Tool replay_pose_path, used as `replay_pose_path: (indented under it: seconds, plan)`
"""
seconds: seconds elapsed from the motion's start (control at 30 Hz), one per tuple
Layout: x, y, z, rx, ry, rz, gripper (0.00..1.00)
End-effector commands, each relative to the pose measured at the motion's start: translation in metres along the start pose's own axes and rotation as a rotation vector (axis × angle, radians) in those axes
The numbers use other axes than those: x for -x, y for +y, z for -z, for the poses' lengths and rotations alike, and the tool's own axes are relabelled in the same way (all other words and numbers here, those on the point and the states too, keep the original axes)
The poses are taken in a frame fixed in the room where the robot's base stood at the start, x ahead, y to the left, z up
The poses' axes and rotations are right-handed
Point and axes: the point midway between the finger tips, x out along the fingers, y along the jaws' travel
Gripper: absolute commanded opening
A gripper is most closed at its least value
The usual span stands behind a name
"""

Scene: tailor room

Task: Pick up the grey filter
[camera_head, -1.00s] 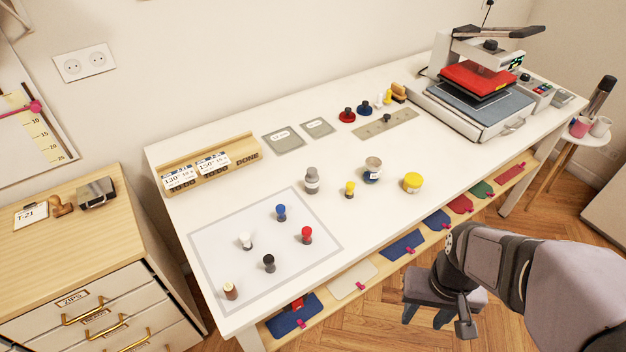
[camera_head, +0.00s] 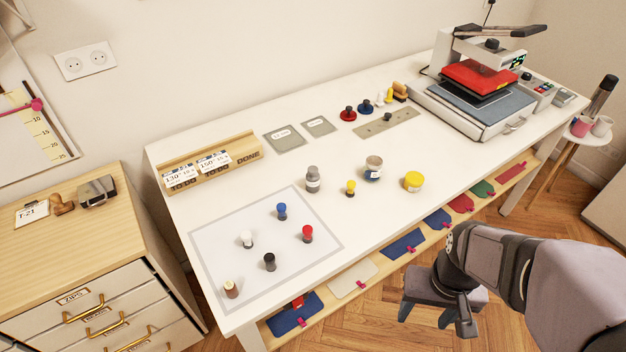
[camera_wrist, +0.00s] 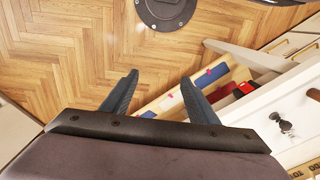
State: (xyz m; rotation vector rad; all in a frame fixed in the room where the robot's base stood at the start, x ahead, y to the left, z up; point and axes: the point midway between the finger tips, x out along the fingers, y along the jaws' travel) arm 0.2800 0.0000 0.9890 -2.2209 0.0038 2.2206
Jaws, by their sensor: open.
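No object in view is plainly a filter, so I cannot tell which one it is. Grey candidates are a small bottle with a grey cap (camera_head: 312,179), upright on the white table, and two flat grey square plates, the larger one (camera_head: 285,140) and the smaller one (camera_head: 319,126), lying near the back edge. My gripper (camera_head: 426,316) hangs in front of the table, over the floor and well away from these things. In the wrist view its two dark fingers (camera_wrist: 160,84) stand apart with nothing between them.
A yellow-topped jar (camera_head: 413,182) and a blue-labelled jar (camera_head: 373,168) stand mid-table. A heat press (camera_head: 478,100) fills the right end. A shelf with coloured pieces (camera_head: 352,280) runs below the front edge.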

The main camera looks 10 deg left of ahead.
Motion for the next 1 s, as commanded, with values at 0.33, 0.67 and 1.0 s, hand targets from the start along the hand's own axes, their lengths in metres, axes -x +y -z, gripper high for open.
replay_pose_path:
  seconds: [0.33, 0.67, 1.0]
  plan:
    - [-0.006, -0.061, 0.095, 0.085, 0.243, 0.121, 0.54]
    - [0.041, -0.217, 0.299, 0.135, 0.9, 0.252, 0.54]
    - [0.046, -0.296, 0.352, -0.082, 1.21, 0.042, 0.54]
